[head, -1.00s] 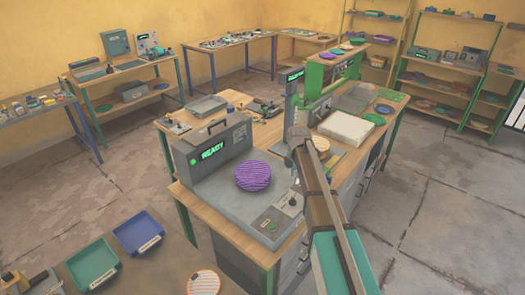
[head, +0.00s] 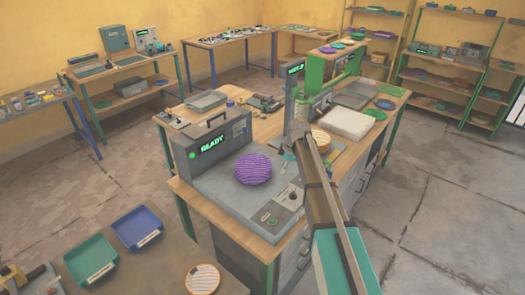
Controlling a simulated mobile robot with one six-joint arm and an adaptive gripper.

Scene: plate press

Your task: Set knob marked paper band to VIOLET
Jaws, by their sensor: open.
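The grey press unit (head: 228,190) stands on the near end of the wooden bench, with a green READY display (head: 212,143). A purple striped round plate (head: 253,170) lies on its flat bed. A small control panel (head: 281,207) at the bed's front right carries a dark knob (head: 293,196) and a green button (head: 271,220). The panel's markings are too small to read, so I cannot tell which knob is the paper band one or its setting.
A green-framed machine (head: 345,68) and a pale block (head: 347,123) stand farther along the bench. A teal tray (head: 91,262), a blue tray (head: 137,228) and an orange striped disc (head: 202,279) lie on a near table. Floor at right is clear.

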